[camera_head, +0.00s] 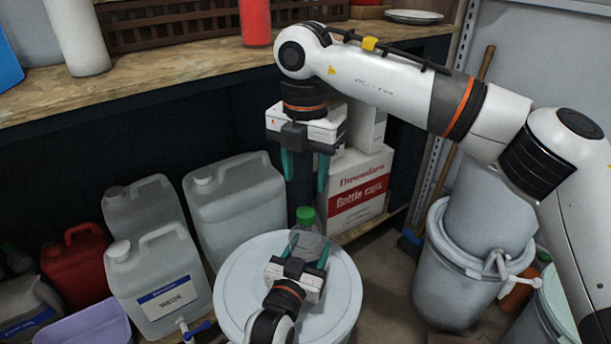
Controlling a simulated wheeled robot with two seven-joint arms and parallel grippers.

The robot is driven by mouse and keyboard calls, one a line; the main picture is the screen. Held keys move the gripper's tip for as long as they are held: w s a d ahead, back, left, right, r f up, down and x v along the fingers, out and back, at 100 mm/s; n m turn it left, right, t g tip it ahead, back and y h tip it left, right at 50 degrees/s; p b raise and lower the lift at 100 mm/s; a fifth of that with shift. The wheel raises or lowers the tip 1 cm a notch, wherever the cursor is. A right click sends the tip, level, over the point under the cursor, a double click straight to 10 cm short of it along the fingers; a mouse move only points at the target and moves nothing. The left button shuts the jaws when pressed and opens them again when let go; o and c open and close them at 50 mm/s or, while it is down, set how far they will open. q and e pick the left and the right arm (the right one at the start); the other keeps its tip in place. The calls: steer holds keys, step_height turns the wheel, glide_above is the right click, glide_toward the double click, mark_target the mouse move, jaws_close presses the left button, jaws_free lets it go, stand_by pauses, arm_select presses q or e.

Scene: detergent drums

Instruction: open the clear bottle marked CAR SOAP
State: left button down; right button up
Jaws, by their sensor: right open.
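The clear bottle (309,243) with a green cap (305,215) stands upright on the pale round drum lid (247,262). Its label cannot be read from here. My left gripper (307,250) comes from the near side, with its teal fingers on both sides of the bottle's body, seemingly closed on it. The gripper's body hides the lower part of the bottle. My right gripper (304,183) points down above the green cap. Its teal fingers are apart, with nothing between them and a gap down to the cap.
Several pale jugs, one a labelled jug (160,280), and a red canister (77,262) stand left of the drum. A bottle-caps carton (360,190) stands behind it. A wooden shelf (190,75) runs above. A lidded grey bucket (470,265) stands at right.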

mark_target(306, 212)
steer(key=m, duration=0.9)
steer(key=shift+f+m, duration=0.1)
steer(key=shift+m, duration=0.3)
steer(key=shift+f, duration=3.9)
